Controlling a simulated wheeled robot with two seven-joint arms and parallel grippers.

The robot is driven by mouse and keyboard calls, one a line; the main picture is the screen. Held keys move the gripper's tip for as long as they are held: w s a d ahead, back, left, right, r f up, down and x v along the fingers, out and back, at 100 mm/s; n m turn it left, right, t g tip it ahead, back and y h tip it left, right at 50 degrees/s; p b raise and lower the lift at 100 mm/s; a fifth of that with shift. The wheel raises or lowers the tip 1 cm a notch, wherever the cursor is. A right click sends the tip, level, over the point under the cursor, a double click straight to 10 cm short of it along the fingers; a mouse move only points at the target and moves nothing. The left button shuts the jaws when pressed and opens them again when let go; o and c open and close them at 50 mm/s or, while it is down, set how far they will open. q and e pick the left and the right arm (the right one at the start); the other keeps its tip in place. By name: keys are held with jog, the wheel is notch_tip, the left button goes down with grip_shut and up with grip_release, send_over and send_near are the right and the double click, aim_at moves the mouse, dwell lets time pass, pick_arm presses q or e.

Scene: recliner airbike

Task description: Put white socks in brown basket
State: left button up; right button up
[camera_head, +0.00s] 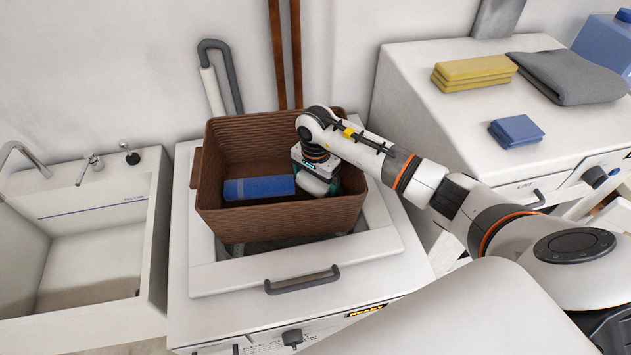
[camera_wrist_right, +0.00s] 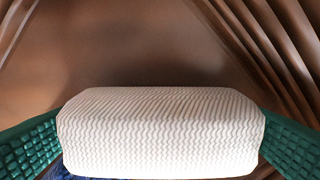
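The brown basket (camera_head: 280,222) stands on the white top-loading machine. My right gripper (camera_head: 320,187) reaches down inside the right part of the basket. In the right wrist view, the white socks (camera_wrist_right: 160,135), a ribbed rolled bundle, sit between its two green finger pads, which touch both ends. The brown basket walls surround the bundle there; whether it touches the basket floor I cannot tell. My left gripper is not in view.
A blue rolled bundle (camera_head: 259,188) lies in the basket, left of my right gripper. A sink (camera_head: 80,240) is at the left. Yellow cloths (camera_head: 474,72), a grey cloth (camera_head: 570,77) and a blue cloth (camera_head: 516,130) lie on the white machine at right.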

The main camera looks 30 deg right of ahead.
jog(key=shift+o, duration=0.2)
jog(key=shift+r+p, duration=0.25)
jog(key=shift+p, duration=0.05)
notch_tip(320, 180, up, 11)
jog(key=p, duration=0.5)
jog(key=shift+p, duration=0.3)
jog(key=shift+r, duration=0.45)
